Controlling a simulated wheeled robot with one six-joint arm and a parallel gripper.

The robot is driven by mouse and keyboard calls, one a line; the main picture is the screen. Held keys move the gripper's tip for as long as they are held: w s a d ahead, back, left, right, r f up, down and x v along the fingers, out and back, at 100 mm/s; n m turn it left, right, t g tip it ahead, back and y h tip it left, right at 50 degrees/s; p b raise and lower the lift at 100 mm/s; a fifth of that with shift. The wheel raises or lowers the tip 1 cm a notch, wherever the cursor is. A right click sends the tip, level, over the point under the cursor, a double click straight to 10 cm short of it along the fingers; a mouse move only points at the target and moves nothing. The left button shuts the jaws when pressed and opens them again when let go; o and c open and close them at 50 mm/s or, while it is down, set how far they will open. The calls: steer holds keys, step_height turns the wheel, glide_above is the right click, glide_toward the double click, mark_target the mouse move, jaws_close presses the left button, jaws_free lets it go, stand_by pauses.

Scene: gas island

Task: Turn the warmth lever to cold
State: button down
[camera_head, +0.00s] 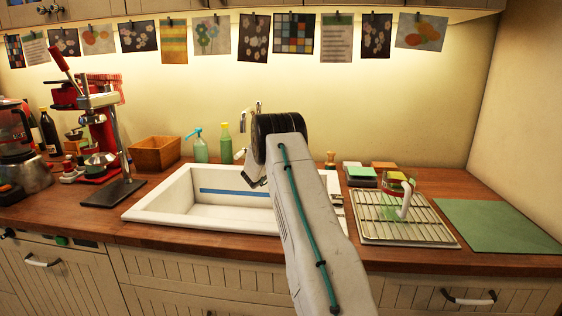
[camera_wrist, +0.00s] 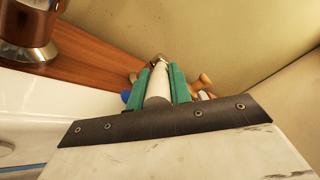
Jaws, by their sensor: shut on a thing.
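In the wrist view the two green fingers of my gripper (camera_wrist: 160,70) are closed on both sides of a pale, rounded bar, which looks like the warmth lever (camera_wrist: 158,88). A small metal part shows just beyond the fingertips. In the head view the chrome tap (camera_head: 257,106) rises behind the white sink (camera_head: 160,207), mostly hidden by the black joint of my arm. The fingers and the lever's angle cannot be made out clearly there.
A wooden box (camera_head: 155,152) and a red lever press (camera_head: 100,125) stand further left. A drying rack (camera_head: 408,230) with a glass jug lies right.

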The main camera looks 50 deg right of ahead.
steer(key=c, duration=1.3)
jaws_free()
steer(key=shift+s, duration=0.1)
steer(key=shift+a, duration=0.1)
steer(key=a, duration=0.5)
steer(key=s+a, duration=0.1)
steer(key=a, duration=0.1)
steer(key=shift+a, duration=0.25)
